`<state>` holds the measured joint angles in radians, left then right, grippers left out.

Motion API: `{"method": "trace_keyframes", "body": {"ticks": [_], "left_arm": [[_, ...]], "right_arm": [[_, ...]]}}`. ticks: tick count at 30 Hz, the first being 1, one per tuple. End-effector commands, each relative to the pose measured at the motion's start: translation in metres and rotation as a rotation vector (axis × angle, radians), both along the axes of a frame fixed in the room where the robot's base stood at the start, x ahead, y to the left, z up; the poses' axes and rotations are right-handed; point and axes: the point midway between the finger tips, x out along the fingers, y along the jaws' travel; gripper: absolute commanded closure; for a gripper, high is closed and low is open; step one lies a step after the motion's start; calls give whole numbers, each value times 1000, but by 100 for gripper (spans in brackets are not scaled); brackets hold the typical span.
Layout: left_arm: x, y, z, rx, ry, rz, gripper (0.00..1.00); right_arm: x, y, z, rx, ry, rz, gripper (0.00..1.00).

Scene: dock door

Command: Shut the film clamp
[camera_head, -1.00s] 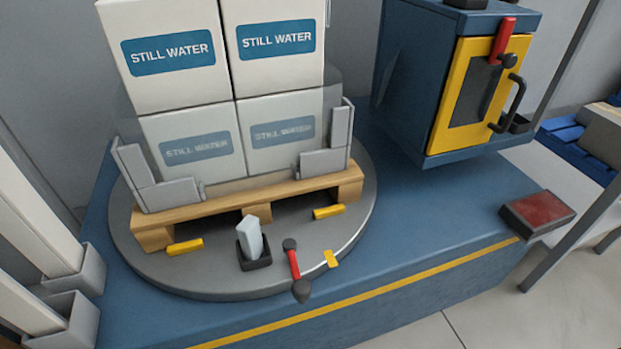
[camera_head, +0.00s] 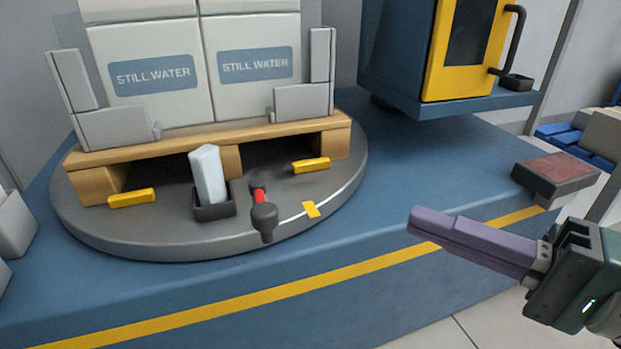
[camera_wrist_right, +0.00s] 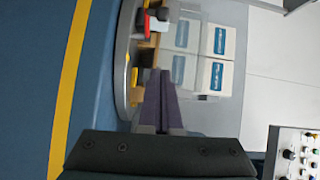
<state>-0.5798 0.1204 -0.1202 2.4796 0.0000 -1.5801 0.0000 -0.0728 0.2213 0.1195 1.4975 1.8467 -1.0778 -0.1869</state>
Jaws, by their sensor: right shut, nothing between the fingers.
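A red lever (camera_head: 261,196) with a dark round knob (camera_head: 264,217) sits at the front of the grey turntable (camera_head: 150,236) in the head view. It appears to be the film clamp; its knob end points toward the front edge. Beside it on the left, a pale block (camera_head: 206,172) stands tilted in a black holder (camera_head: 214,205). My right gripper (camera_head: 417,220) is shut and empty, its purple fingers together, to the right of the turntable and apart from the lever. In the wrist view the fingertips (camera_wrist_right: 160,76) point toward the turntable. My left gripper is out of view.
A wooden pallet (camera_head: 200,135) with wrapped "STILL WATER" boxes (camera_head: 155,75) stands on the turntable. A blue cabinet with a yellow door (camera_head: 435,85) stands behind right. A red-topped box (camera_head: 556,174) sits at the right edge. The blue base's right top is mostly clear.

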Motion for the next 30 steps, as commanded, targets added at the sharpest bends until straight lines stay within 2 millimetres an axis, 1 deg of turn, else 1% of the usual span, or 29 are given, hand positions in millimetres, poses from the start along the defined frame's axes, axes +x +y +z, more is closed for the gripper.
{"method": "trace_keyframes", "body": {"ticks": [9,14,17,27,30], "left_arm": [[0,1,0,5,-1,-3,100],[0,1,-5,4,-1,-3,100],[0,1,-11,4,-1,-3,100],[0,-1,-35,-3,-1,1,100],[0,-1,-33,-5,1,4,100]], "right_arm": [[1,1,1,1,-1,1,100],[8,12,-1,2,-2,2,100],[19,26,-2,2,-4,3,100],[60,85,-3,2,-4,4,100],[46,97,-3,1,0,3,100]]}}
